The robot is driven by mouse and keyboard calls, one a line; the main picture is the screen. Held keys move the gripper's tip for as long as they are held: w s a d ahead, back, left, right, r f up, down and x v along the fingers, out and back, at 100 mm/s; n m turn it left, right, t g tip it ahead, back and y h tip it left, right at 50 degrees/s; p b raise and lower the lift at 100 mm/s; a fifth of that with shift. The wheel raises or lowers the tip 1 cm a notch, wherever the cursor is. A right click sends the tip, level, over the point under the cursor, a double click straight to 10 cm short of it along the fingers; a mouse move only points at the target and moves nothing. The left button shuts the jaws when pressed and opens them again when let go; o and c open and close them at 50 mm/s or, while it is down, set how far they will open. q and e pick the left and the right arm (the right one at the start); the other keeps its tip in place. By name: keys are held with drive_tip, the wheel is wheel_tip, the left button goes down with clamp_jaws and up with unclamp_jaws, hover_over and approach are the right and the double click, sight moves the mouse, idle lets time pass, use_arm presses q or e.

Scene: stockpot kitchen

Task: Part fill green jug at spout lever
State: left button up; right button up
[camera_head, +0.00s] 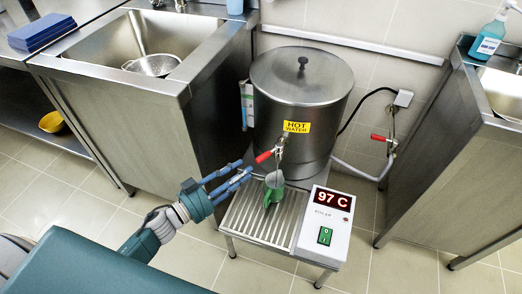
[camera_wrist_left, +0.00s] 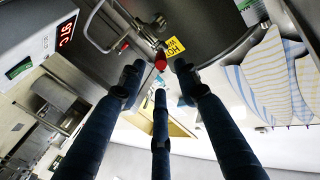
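The green jug (camera_head: 270,195) stands on the slatted drip tray (camera_head: 250,222), under the tap of the steel hot water boiler (camera_head: 301,85). Its inside and fill level cannot be made out. The red spout lever (camera_head: 263,157) sticks out to the left of the tap. My left gripper (camera_head: 243,172) is just left of the lever, with its fingers pointing at it. In the left wrist view the three fingers (camera_wrist_left: 158,75) are spread apart, with the red lever end (camera_wrist_left: 160,64) beyond and between their tips; no grip shows. My right gripper is not in view.
A control box (camera_head: 323,220) reads 97 C beside the tray. A sink unit (camera_head: 145,55) with a colander (camera_head: 152,65) stands left, another steel unit (camera_head: 450,150) right. A second red-handled valve (camera_head: 380,138) is on the wall pipe. A striped cloth (camera_wrist_left: 275,85) shows in the wrist view.

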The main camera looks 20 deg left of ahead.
sight(268, 154)
use_arm(q)
drive_tip(key=x, duration=0.7)
drive_tip(key=shift+w+d+b, duration=0.15)
drive_tip(key=shift+w+b, duration=0.1)
drive_tip(key=shift+b, duration=0.05)
drive_tip(key=shift+w+d, duration=0.35)
drive_tip(key=shift+w, duration=0.15)
clamp_jaws()
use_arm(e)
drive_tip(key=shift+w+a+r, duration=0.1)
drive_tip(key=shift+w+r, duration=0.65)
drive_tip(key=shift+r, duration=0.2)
